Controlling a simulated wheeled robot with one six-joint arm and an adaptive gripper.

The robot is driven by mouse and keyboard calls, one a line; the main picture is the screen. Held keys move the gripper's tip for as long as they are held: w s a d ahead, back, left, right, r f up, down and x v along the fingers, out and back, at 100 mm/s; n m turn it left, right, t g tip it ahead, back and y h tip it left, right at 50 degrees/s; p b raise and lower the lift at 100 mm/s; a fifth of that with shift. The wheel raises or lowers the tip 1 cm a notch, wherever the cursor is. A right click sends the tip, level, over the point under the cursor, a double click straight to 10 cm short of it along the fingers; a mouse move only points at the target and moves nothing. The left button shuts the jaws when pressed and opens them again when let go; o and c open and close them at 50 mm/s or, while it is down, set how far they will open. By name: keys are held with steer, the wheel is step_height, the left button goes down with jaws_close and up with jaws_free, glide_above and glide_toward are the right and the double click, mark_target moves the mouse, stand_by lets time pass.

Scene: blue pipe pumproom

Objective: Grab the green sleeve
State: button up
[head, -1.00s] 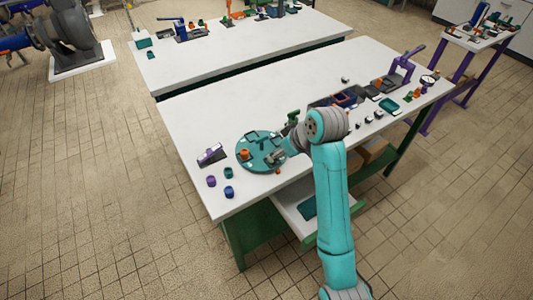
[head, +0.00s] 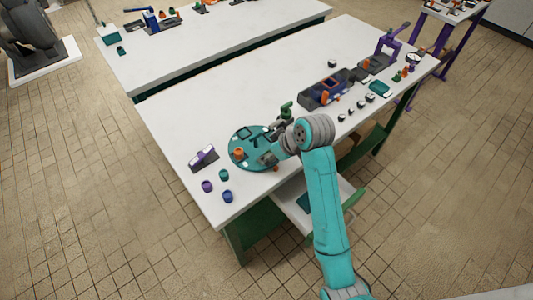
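Three small ring-like sleeves stand at the near left corner of the white table: a teal-green sleeve (head: 224,174), a purple one (head: 207,186) and a blue one (head: 227,196). The teal-green one is the closest match to the green sleeve, standing between the purple one and the round plate.
An orange part (head: 239,153) sits on the round plate. A purple-and-grey block (head: 203,158) stands left of it, and a green fitting (head: 286,109) behind. Dark trays (head: 324,93) and several small parts lie to the right. The table's middle back is clear.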

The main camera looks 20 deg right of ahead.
jaws_close()
steer(key=shift+r, duration=0.1)
